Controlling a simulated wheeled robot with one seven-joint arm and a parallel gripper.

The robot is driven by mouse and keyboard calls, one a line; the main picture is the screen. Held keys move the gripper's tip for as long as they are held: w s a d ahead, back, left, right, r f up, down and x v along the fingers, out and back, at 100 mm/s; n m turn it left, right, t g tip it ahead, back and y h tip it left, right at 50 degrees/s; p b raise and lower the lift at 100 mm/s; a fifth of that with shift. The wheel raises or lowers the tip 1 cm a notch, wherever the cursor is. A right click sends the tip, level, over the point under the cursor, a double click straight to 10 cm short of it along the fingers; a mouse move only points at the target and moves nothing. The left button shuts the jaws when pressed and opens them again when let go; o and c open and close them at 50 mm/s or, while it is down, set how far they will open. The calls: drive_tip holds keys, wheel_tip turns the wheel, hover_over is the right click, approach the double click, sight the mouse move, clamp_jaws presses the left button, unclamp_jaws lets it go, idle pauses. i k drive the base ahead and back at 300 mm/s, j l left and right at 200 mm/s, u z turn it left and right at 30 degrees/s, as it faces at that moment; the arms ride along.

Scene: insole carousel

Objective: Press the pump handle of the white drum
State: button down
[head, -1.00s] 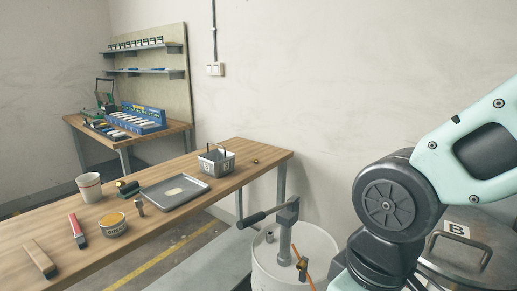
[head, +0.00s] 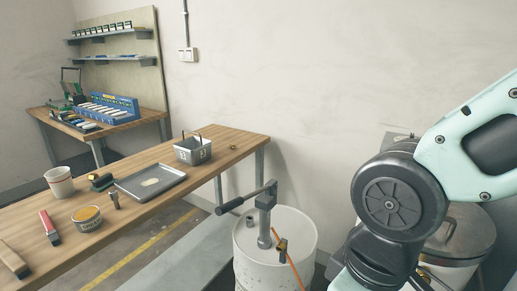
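The white drum (head: 252,271) stands on the floor at the right end of the long table. A grey pump (head: 265,224) rises from its lid. The pump handle (head: 243,199) reaches out to the left with a dark grip at its end, sloping slightly down to that end. An orange hose or rod runs down from a small fitting on the lid. My arm fills the right side of the head view and is to the right of the drum. My gripper is outside the view, so its state is hidden.
A wooden table (head: 186,165) holds a metal basket (head: 193,150), a grey tray (head: 149,183), a white cup (head: 60,182), a tin (head: 87,219) and tools. A grey lidded metal drum (head: 466,236) stands behind my arm. A low grey surface (head: 175,262) lies left of the white drum.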

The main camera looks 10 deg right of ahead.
sight(225, 208)
drive_tip(key=i+j+u, duration=0.45)
drive_tip(key=i+j, duration=0.4)
drive_tip(key=j, duration=0.15)
